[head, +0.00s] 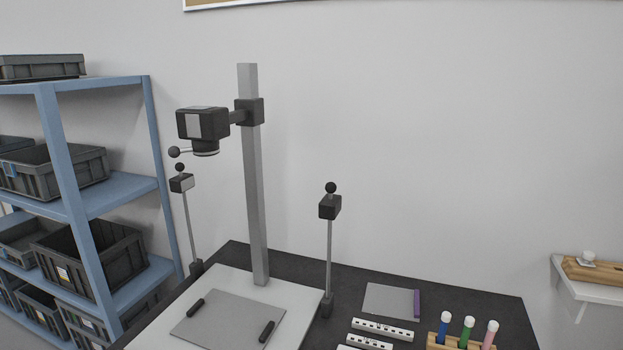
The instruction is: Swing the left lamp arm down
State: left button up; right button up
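The left lamp arm (189,228) is a thin grey rod on the left side of the copy stand, standing nearly upright with a slight tilt. It carries a dark lamp head (181,183) with a small black ball knob (180,167) on top. Its foot is a dark block (196,267) at the table's left edge. The right lamp arm (329,255) stands upright with its own lamp head (330,207) and ball knob (331,187). Neither of my grippers shows in the head view.
A camera (203,124) hangs from a tall grey column (254,190) above a white base with a grey plate (228,318). A blue shelf (122,190) with dark crates stands close on the left. Scale bars (382,329) and capped tubes (467,328) lie right.

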aim_at(181, 183)
jog(key=j+z, duration=0.1)
jog(key=z, duration=0.45)
jog(key=j+z, duration=0.3)
jog(key=j, duration=0.15)
jog(key=j+z, duration=0.35)
jog(key=k+j+z, duration=0.3)
jog(key=j, duration=0.15)
jog(key=k+j, duration=0.1)
jog(key=j, duration=0.35)
jog(key=k+j+z, duration=0.1)
jog(key=j, duration=0.35)
jog(key=k+j, duration=0.15)
jog(key=j, duration=0.25)
